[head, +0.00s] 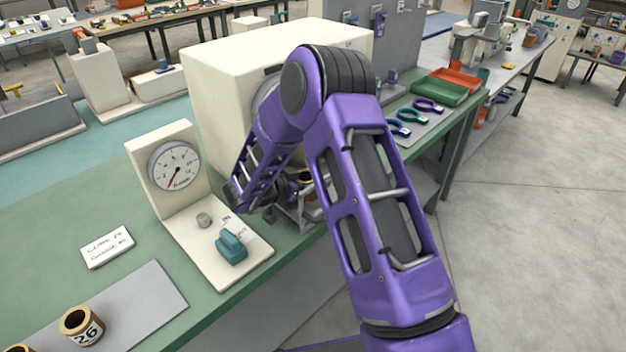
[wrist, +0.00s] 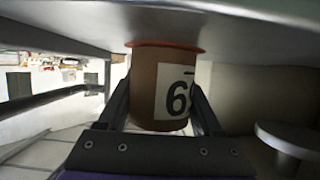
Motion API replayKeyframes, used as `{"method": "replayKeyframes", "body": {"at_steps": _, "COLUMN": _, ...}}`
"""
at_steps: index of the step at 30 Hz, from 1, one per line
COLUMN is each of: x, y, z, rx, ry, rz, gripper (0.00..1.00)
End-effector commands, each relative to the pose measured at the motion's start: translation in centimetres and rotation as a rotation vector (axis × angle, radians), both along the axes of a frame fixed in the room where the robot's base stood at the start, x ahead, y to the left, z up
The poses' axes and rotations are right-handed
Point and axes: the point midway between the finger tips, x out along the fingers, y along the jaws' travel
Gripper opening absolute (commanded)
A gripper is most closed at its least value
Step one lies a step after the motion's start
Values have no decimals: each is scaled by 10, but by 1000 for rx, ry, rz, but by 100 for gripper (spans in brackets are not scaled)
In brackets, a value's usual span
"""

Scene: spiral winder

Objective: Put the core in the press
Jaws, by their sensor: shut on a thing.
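My gripper (wrist: 160,101) is shut on a brown cardboard core (wrist: 144,82). In the wrist view the core stands between the two fingers, with a white label showing a black 6 and an orange-red edge at its top. That top is close under a grey surface (wrist: 235,30); I cannot tell if they touch. In the head view my arm mostly hides the gripper and the core, in front of a big cream machine (head: 225,80). The press cannot be made out clearly behind my arm.
A cream gauge stand (head: 150,145) with a teal lever (head: 231,247) is left of my arm. Pliers-like tools (head: 428,105) and a green tray (head: 440,92) are right.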

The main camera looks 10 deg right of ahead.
Motion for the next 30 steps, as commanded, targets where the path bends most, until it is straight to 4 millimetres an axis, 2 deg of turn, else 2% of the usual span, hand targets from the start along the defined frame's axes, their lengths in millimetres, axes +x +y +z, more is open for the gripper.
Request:
{"method": "replayKeyframes", "body": {"at_steps": 8, "x": 0, "y": 0, "z": -4, "rx": 0, "ry": 0, "rz": 0, "gripper": 13}}
{"method": "replayKeyframes", "body": {"at_steps": 9, "x": 0, "y": 0, "z": -3, "rx": 0, "ry": 0, "rz": 0, "gripper": 74}}
{"method": "replayKeyframes", "body": {"at_steps": 13, "x": 0, "y": 0, "z": -3, "rx": 0, "ry": 0, "rz": 0, "gripper": 97}}
{"method": "replayKeyframes", "body": {"at_steps": 24, "x": -1, "y": 2, "z": 3, "rx": 0, "ry": 0, "rz": 1, "gripper": 97}}
{"method": "replayKeyframes", "body": {"at_steps": 30, "x": -17, "y": 28, "z": 15, "rx": 0, "ry": -1, "rz": 4, "gripper": 97}}
